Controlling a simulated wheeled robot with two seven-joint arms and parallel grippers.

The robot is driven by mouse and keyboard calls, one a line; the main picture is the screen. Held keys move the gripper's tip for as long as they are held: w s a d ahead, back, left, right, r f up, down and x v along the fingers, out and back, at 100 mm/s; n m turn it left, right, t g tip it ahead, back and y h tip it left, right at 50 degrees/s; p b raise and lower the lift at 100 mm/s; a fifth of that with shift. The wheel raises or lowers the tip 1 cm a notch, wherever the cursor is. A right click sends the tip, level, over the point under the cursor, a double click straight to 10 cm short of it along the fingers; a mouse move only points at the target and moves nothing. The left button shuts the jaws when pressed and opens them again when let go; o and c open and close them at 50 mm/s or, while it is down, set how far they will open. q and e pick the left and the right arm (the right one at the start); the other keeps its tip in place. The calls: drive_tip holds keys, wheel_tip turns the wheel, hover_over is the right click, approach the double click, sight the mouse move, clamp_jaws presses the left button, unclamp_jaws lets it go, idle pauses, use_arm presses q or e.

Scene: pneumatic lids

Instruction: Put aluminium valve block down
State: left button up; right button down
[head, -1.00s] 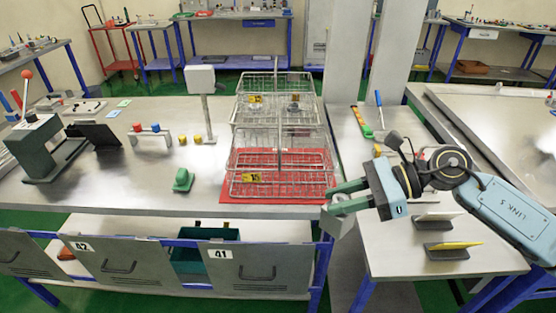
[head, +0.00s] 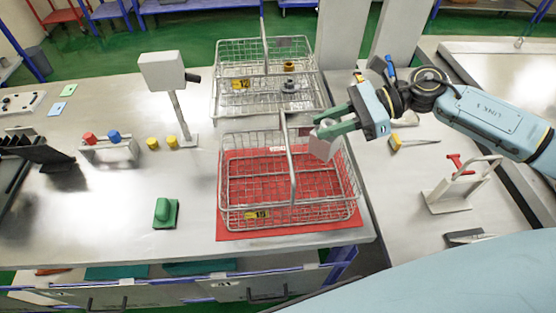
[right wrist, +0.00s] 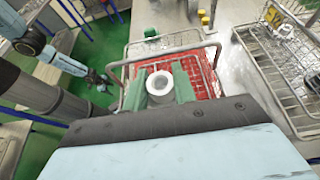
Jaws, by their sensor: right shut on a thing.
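The pale grey aluminium valve block (head: 322,146) is held between the green fingers of my right gripper (head: 334,128). In the right wrist view its round top with a hole (right wrist: 160,82) shows between the fingers. The block is at the back right corner of the front wire basket (head: 228,190), near its rim. Whether it touches the rim I cannot tell. This basket has a yellow tag, stands on a red mat (head: 226,231) and looks empty. My left arm shows at the left of the right wrist view; its gripper (right wrist: 103,82) is too small to read.
A second wire basket (head: 222,98) behind holds small fittings. The front basket's hoop handle (head: 292,170) stands up over its middle. A stand with a grey box (head: 162,72), yellow parts (head: 152,143) and a green part (head: 165,212) are to the left. A red-handled holder (head: 455,185) is at right.

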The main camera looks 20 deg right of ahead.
sight(324, 153)
drive_tip(key=f, duration=0.5)
drive_tip(key=shift+s+p, duration=0.2)
drive_tip(key=shift+p, duration=0.1)
drive_tip(key=shift+f, duration=0.3)
wheel_tip(324, 153, down, 3)
drive_tip(key=shift+f, duration=0.15)
wheel_tip(324, 153, down, 2)
drive_tip(key=shift+b, duration=0.7)
use_arm(q)
drive_tip(key=s, duration=0.2)
drive_tip(key=shift+s+f, duration=0.35)
drive_tip(key=shift+s, duration=0.05)
use_arm(e)
drive_tip(key=c, duration=1.1)
unclamp_jaws()
drive_tip(key=shift+f, duration=0.15)
drive_tip(key=shift+s+a, duration=0.1)
